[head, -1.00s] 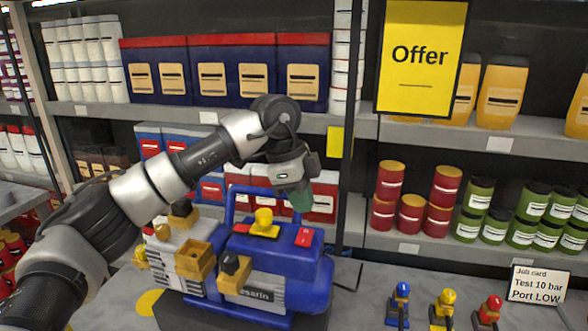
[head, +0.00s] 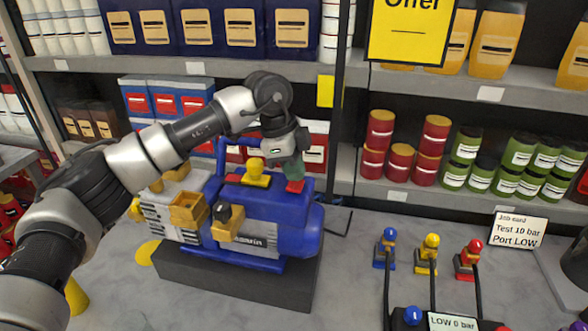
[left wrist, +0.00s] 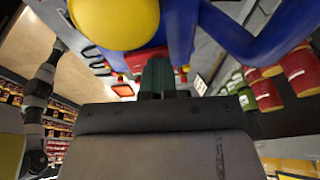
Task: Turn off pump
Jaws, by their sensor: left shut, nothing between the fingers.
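The blue vacuum pump (head: 270,207) stands on a dark block on the grey table, left of centre in the head view. A red switch (head: 295,186) sits on its top, beside a yellow knob (head: 256,173). My left gripper (head: 297,172) points down directly above the red switch, shut and empty, its tips at or very near it; I cannot tell whether they touch. In the left wrist view the shut greenish fingers (left wrist: 157,77) lie in front of a red part, with the yellow knob (left wrist: 115,22) close by. My right gripper is not in view.
Blue, yellow and red fittings (head: 431,254) with hoses stand at the right, behind a gauge block labelled "LOW 0 bar" (head: 452,324). A job card (head: 517,232) reads "Test 10 bar, Port LOW". Stocked shelves (head: 440,199) rise behind the table.

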